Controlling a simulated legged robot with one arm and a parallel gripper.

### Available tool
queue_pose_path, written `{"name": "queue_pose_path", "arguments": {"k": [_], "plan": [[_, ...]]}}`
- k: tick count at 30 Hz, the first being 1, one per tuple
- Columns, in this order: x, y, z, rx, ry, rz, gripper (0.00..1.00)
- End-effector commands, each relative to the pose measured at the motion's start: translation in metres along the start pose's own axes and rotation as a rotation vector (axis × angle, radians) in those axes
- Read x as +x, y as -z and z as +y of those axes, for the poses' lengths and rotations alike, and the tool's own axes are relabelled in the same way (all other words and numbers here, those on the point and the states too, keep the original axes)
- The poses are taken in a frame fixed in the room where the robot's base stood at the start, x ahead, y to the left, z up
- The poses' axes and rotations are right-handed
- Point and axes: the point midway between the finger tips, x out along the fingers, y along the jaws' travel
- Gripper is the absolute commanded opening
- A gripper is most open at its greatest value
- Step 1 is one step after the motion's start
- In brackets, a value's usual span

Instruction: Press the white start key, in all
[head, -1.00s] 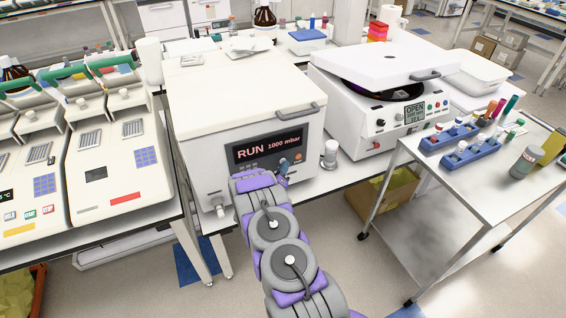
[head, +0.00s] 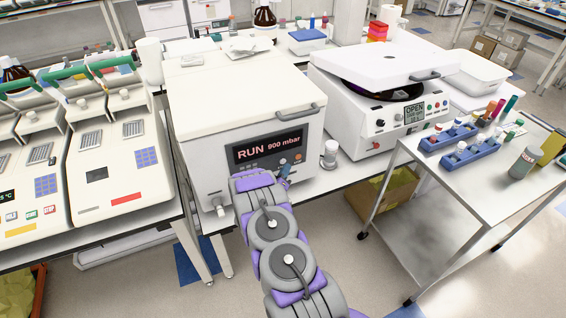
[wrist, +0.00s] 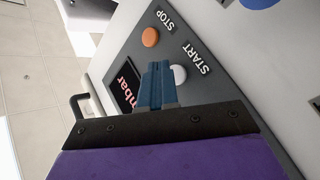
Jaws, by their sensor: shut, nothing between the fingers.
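The white start key (wrist: 180,73), labelled START, is a round button on the dark panel in the wrist view. The orange STOP key (wrist: 149,37) is beside it, and also shows in the head view (head: 298,157). My gripper (wrist: 157,70) has blue fingers, shut and empty, with the tips right beside the start key and partly covering its edge. I cannot tell whether they touch it. In the head view my gripper (head: 285,170) is at the front panel of the white lidded machine (head: 245,100), whose display (head: 268,146) reads RUN 900 mbar.
A white centrifuge-like machine (head: 360,110) with its lid raised stands to the right. Thermal cyclers (head: 120,150) stand on the left bench. A metal cart (head: 490,190) with tube racks is at the right. A small white-capped bottle (head: 329,155) stands close by on the bench.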

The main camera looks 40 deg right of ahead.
Motion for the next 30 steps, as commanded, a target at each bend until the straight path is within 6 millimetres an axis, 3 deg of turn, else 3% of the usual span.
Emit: {"name": "queue_pose_path", "arguments": {"k": [21,30], "plan": [[-0.033,-0.024,0.025,-0.001,-0.002,-0.001,0.00],[-0.035,-0.025,0.025,0.000,-0.001,0.000,0.00]]}}
